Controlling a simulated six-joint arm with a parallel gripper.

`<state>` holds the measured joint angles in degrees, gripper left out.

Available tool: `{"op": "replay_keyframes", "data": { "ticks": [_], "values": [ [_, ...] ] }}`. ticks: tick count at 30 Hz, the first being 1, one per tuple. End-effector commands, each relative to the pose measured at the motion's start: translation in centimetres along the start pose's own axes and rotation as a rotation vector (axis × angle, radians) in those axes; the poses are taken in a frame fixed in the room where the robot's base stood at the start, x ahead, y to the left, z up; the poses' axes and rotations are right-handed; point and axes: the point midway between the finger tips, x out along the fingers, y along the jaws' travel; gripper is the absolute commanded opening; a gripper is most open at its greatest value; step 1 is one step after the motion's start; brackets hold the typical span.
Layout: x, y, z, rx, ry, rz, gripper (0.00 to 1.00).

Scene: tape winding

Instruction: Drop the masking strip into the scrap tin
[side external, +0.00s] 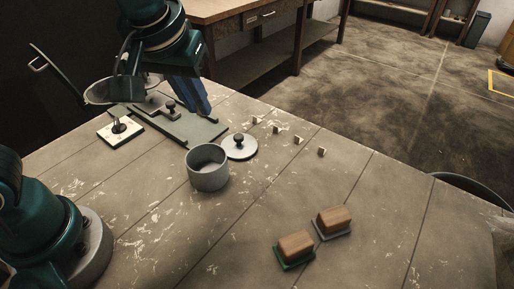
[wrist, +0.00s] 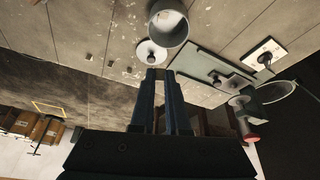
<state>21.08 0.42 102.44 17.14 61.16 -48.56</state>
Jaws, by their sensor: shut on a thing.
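The scrap tin (side external: 207,178) is an open grey round tin standing on the bench, and it also shows in the wrist view (wrist: 168,22). Its inside looks empty from the side. My gripper (side external: 205,112) is raised over the back of the bench, behind and above the tin, clear of it. In the wrist view my gripper (wrist: 160,75) has its fingers close together, shut on a small masking strip, which is mostly hidden between the tips.
A round lid (side external: 239,148) with a dark knob lies beside the tin. Several small pale pieces (side external: 297,140) line the bench's far edge. A green-grey board (side external: 185,130) with fittings lies at the back.

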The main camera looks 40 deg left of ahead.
Motion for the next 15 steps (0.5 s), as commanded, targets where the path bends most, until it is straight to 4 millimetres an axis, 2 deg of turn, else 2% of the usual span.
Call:
{"op": "replay_keyframes", "data": {
  "ticks": [4,15],
  "values": [
    [0.4,0.4,0.5,0.016,-0.003,0.003,0.00],
    [4.2,0.3,2.0,0.016,-0.004,0.002,0.00]
  ]
}}
